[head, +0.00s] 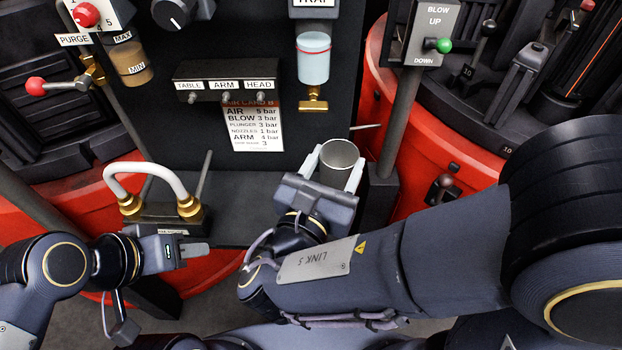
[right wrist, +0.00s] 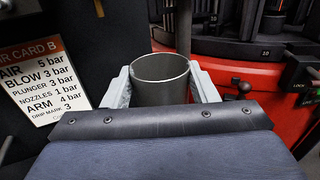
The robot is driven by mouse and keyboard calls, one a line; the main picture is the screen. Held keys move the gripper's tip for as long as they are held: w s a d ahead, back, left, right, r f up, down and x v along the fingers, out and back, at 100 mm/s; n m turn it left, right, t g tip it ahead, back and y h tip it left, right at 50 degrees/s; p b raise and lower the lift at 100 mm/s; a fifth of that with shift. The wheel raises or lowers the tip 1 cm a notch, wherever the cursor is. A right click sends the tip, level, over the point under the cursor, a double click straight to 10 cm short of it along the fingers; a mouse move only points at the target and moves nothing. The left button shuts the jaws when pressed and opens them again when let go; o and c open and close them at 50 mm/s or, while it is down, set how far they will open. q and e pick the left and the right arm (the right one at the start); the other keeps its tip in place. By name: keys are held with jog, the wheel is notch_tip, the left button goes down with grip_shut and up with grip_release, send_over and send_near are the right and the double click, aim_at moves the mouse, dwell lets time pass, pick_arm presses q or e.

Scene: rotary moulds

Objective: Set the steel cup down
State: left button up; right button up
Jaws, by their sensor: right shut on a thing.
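The steel cup (head: 339,158) is a grey open cylinder, upright, near the right end of the dark shelf in the head view. My right gripper (head: 334,172) is shut on it, with one light finger on each side. In the right wrist view the cup (right wrist: 162,78) stands between the two fingers (right wrist: 162,92), its mouth up and empty-looking. The cup's base is hidden behind my gripper, so I cannot tell whether it touches the shelf. My left gripper (head: 196,250) is at the lower left, in front of the shelf, away from the cup; its finger gap does not show.
The dark shelf (head: 235,226) has bare room left of the cup. A white hose with brass fittings (head: 146,170) stands at its left. The air card (head: 254,125) and a clear drip bowl (head: 313,62) are behind. A post (head: 398,125) and red machine (head: 440,150) stand right.

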jog(key=w+a+f, duration=0.1)
jog(key=w+f, duration=0.1)
jog(key=w+a+f+b, duration=0.1)
jog(key=w+f, duration=0.1)
jog(key=w+a+f+b, duration=0.1)
jog(key=f, duration=0.1)
jog(key=shift+w+a+f, duration=0.4)
jog(key=shift+w+a+f+b, duration=0.15)
jog(key=shift+f+b, duration=0.6)
jog(key=shift+f, duration=0.85)
jog(key=shift+f, duration=0.3)
jog(key=o, duration=1.1)
jog(key=shift+r, duration=0.1)
